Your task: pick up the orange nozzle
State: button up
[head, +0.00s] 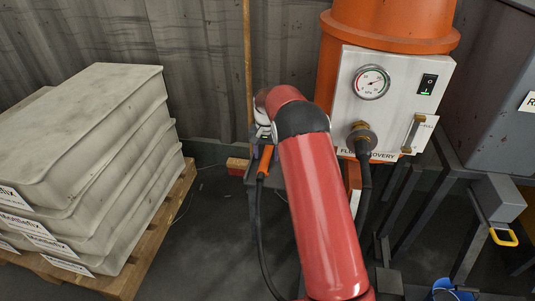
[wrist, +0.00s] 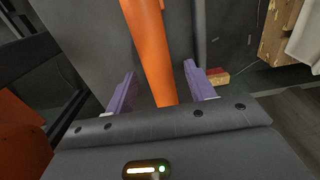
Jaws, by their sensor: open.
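The orange nozzle (head: 265,160) stands tilted in the head view, with a black hose (head: 258,220) hanging from its lower end. In the wrist view the nozzle (wrist: 150,45) is a long orange tube running down between the two purple fingers. My gripper (wrist: 161,75) is open, one finger on each side of the nozzle. A gap shows on both sides, and the nozzle's lower part is hidden behind the gripper body. In the head view my gripper (head: 261,151) is mostly hidden behind my red arm, beside the nozzle.
An orange machine (head: 390,22) with a white gauge panel (head: 395,85) stands right of the nozzle, partly behind my arm. Grey bags (head: 90,150) are stacked on a wooden pallet (head: 150,240) at the left. Floor between pallet and arm is mostly clear; a small wood block (head: 237,165) lies there.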

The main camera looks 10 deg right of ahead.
aim_at(266, 153)
jog(key=shift+c, duration=0.2)
jog(key=c, duration=1.1)
jog(key=shift+r, duration=0.15)
notch_tip(266, 153, up, 20)
jog(key=shift+f+p, duration=0.1)
jog(key=shift+p, duration=1.05)
